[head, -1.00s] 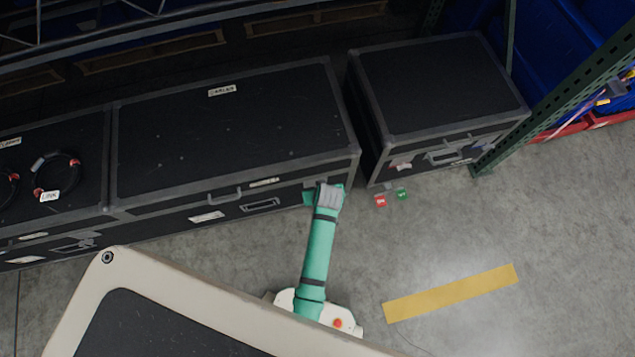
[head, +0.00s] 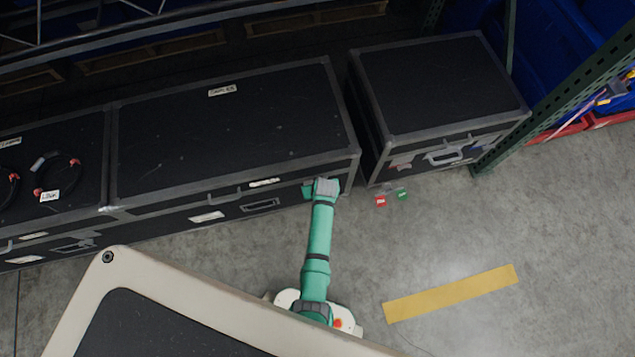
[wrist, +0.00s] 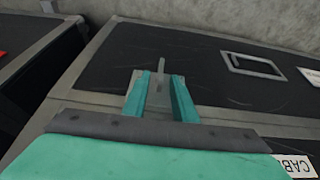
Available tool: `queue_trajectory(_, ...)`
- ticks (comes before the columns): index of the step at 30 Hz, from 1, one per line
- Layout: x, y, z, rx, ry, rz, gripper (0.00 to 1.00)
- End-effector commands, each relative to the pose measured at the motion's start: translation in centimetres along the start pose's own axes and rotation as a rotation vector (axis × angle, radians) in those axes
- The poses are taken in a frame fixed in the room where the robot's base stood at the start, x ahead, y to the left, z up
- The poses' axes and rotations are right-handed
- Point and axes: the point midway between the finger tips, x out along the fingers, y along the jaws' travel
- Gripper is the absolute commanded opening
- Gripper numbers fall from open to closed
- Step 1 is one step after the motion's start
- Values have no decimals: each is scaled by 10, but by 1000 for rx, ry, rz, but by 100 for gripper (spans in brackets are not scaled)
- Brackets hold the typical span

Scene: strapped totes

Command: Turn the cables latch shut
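The cables case (head: 235,130) is a long black case with grey metal edges and a label on its lid. Its front right corner is at my gripper (head: 308,190), which partly hides the front there in the head view. In the wrist view the cables latch (wrist: 160,72) is a small grey metal piece with a thin upright lever on the case's front. The two green fingers of my gripper (wrist: 163,92) stand apart, one on each side of the latch. A gap shows between them. I cannot tell whether either finger touches the lever.
A second black case (head: 440,85) stands to the right across a narrow gap. Red (head: 380,201) and green (head: 403,195) tags are near its front. A recessed handle (wrist: 252,65) is beside the latch. A green rack post (head: 560,105) stands at right.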

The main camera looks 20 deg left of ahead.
Motion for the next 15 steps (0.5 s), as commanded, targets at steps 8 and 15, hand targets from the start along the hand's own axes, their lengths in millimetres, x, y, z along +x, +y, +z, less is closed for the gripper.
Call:
queue_trajectory(8, 4, 0, 0, 0, 0, 0, 25)
queue_trajectory(15, 4, 0, 0, 0, 0, 0, 0)
